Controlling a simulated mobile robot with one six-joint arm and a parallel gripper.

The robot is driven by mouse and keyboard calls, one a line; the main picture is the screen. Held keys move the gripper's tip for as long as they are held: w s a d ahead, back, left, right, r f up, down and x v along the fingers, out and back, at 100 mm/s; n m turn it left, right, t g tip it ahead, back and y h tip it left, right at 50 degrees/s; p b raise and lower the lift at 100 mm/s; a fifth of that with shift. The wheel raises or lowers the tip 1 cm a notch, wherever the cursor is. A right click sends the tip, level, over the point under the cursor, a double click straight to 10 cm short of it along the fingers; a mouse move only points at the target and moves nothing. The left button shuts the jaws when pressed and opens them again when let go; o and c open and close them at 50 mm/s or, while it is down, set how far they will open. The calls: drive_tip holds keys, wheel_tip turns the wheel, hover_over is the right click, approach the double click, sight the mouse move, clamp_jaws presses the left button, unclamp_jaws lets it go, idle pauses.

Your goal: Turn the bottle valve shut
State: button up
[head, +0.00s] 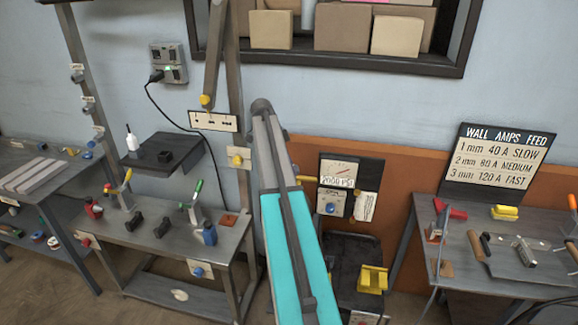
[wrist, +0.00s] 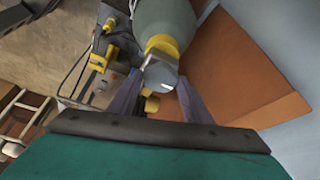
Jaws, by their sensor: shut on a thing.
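In the wrist view the grey-green gas bottle (wrist: 165,15) comes in from the top, with a yellow collar (wrist: 163,44) at its neck. The bottle valve (wrist: 160,75) shows as a blue-grey rounded end just below the collar. My gripper (wrist: 160,88) has one finger on each side of it and is shut on the valve. The exact contact at the fingertips is hard to see. In the head view my arm covers the gripper, the bottle and the valve.
In the wrist view a dark unit with yellow parts (wrist: 98,60) stands left of the bottle, and an orange-brown panel (wrist: 245,70) lies close on the right. In the head view, a gauge panel (head: 337,169) and a welding table (head: 510,262) stand right of my arm, a workbench (head: 150,235) left.

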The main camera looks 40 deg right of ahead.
drive_tip(key=shift+s, duration=0.15)
drive_tip(key=o, duration=1.1)
drive_tip(key=shift+c, duration=0.2)
drive_tip(key=shift+w+a+r, duration=0.1)
drive_tip(key=shift+w+r, duration=0.15)
drive_tip(key=shift+r, duration=0.25)
drive_tip(key=b+v, duration=0.2)
drive_tip(key=v, duration=1)
drive_tip(key=shift+a+r, duration=0.15)
drive_tip(key=shift+r, duration=0.15)
drive_tip(key=shift+f, duration=0.1)
